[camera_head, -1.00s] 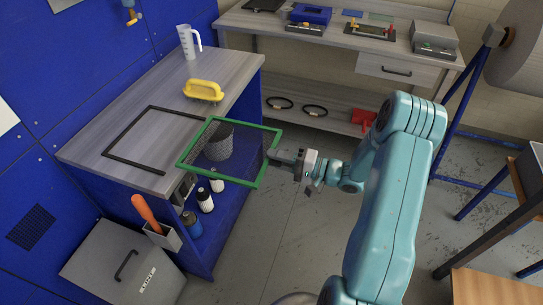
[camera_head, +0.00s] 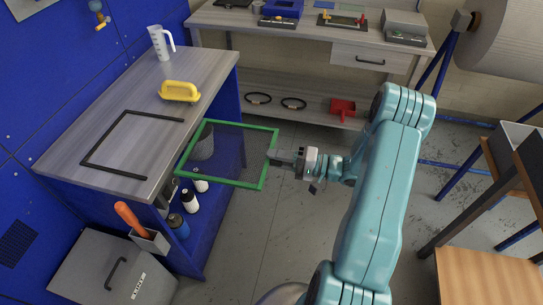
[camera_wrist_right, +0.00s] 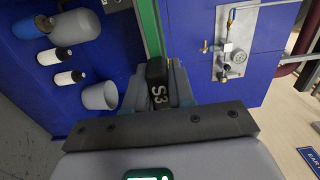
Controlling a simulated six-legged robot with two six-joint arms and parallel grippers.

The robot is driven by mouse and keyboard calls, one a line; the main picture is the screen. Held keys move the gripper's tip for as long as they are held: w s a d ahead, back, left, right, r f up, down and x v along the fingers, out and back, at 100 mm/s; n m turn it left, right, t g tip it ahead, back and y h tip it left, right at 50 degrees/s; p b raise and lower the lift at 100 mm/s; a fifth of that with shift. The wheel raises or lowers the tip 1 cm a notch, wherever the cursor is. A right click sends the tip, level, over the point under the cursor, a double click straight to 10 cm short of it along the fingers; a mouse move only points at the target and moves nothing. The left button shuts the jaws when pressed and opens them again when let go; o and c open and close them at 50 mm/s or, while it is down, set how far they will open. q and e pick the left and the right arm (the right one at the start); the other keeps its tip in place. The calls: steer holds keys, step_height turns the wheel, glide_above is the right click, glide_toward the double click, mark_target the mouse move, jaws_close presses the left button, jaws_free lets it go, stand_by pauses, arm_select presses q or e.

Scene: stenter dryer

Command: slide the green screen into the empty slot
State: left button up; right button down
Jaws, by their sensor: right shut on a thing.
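The green screen (camera_head: 228,184) is a rectangular green frame with dark see-through mesh. It hangs in the air just off the right edge of the grey workbench, roughly level in the head view. My right gripper (camera_head: 277,157) is shut on the black tab at the screen's right side. In the right wrist view, the tab marked S3 (camera_wrist_right: 157,88) sits between the fingers, with a green frame bar (camera_wrist_right: 150,25) beyond it. A black three-sided outline (camera_head: 103,172) lies on the workbench top. I cannot make out an empty slot. My left gripper is not in view.
The workbench (camera_head: 125,95) carries a yellow handled tool (camera_head: 179,93) and a clear jug (camera_head: 161,43). Bottles (camera_head: 189,201) and a grey cup (camera_head: 203,145) stand on its blue lower shelf. A lint bin (camera_head: 112,272) stands in front.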

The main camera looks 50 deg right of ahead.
steer(key=shift+p+v, duration=0.3)
steer(key=shift+v, duration=1.2)
